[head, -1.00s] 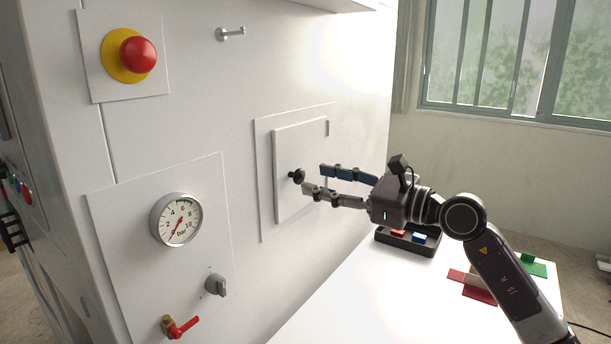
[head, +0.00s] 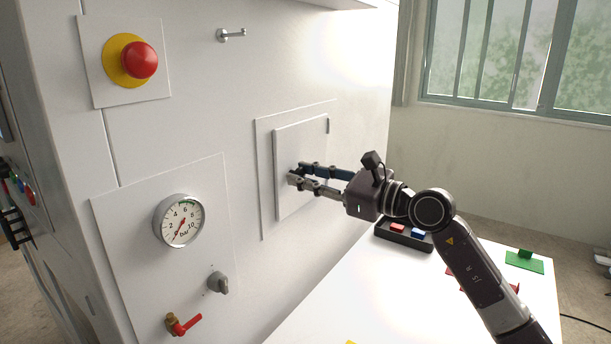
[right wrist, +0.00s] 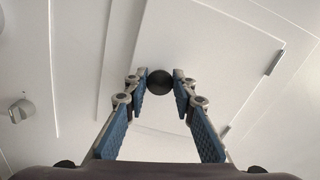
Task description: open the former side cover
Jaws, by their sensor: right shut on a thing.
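The former side cover (head: 303,150) is a white square panel set in a frame on the machine's white wall, and it looks closed. In the right wrist view the cover (right wrist: 215,50) fills much of the picture. Its round black knob (right wrist: 159,82) sits between my right gripper's fingertips there. My right gripper (head: 297,174) reaches the cover from the right and is shut on the knob, which its fingers mostly hide in the head view. Hinges (right wrist: 278,63) show at the cover's right edge in the wrist view. My left gripper is not in view.
Left of the cover are a pressure gauge (head: 179,221), a grey rotary knob (head: 218,282), a red-handled valve (head: 183,324) and an emergency stop (head: 139,60). A white table (head: 350,300) below bears a black tray (head: 404,243) with coloured blocks and a green piece (head: 525,262).

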